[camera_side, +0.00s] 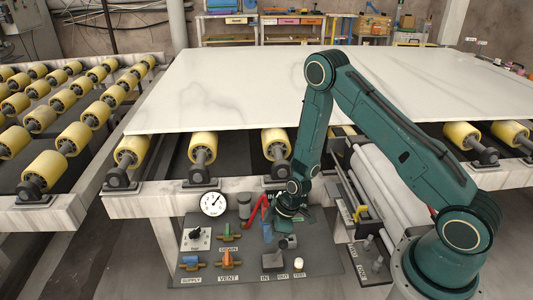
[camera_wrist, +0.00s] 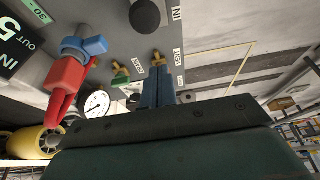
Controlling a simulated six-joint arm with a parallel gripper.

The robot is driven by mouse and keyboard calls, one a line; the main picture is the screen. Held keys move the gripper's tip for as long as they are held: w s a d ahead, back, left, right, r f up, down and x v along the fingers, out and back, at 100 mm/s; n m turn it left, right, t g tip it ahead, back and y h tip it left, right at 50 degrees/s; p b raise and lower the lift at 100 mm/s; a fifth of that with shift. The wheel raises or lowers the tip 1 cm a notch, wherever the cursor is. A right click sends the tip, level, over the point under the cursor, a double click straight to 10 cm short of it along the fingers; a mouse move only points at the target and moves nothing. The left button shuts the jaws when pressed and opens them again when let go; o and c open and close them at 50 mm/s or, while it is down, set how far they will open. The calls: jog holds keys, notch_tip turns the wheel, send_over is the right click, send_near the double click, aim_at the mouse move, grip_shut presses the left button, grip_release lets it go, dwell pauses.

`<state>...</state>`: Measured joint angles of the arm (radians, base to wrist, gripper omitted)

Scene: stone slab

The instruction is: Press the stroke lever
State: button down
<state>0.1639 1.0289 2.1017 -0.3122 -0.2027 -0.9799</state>
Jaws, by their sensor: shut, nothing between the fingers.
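A red bent lever (camera_side: 257,209), which I take to be the stroke lever, stands on the grey control panel (camera_side: 215,270), between a dark cylinder and my gripper. My gripper (camera_side: 285,214) is low over the panel, just right of the red lever; its fingertips are hard to make out in the side view. In the wrist view, a red lever (camera_wrist: 62,96) with a red block is at the left, beside a blue fitting (camera_wrist: 93,45). My gripper (camera_wrist: 158,72) shows there as two fingers close together, shut and empty. I cannot tell whether it touches anything.
The panel carries a round gauge (camera_side: 213,204), an orange vent handle (camera_side: 229,259), a green valve (camera_side: 228,232) and a blue supply valve (camera_side: 190,262). A pale stone slab (camera_side: 220,85) lies on yellow rollers behind.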

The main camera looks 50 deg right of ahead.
jog(key=s+d+r, duration=0.4)
jog(key=r, duration=0.3)
dwell(0.3)
jog(key=shift+d+r, duration=0.1)
jog(key=shift+r, duration=0.1)
jog(key=s+a+r+m+t+h, duration=0.1)
jog(key=s+r+m, duration=0.1)
jog(key=r, duration=0.9)
jog(key=s+a+r+m+h, duration=0.1)
jog(key=s+r, duration=0.1)
jog(key=r, duration=0.9)
jog(key=s+a+r+m+t+h, duration=0.1)
jog(key=s+r+m, duration=0.5)
jog(key=s+r, duration=0.6)
jog(key=s, duration=0.3)
jog(key=shift+s+t, duration=0.2)
jog(key=shift+t, duration=0.1)
jog(key=shift+w, duration=0.2)
dwell(2.6)
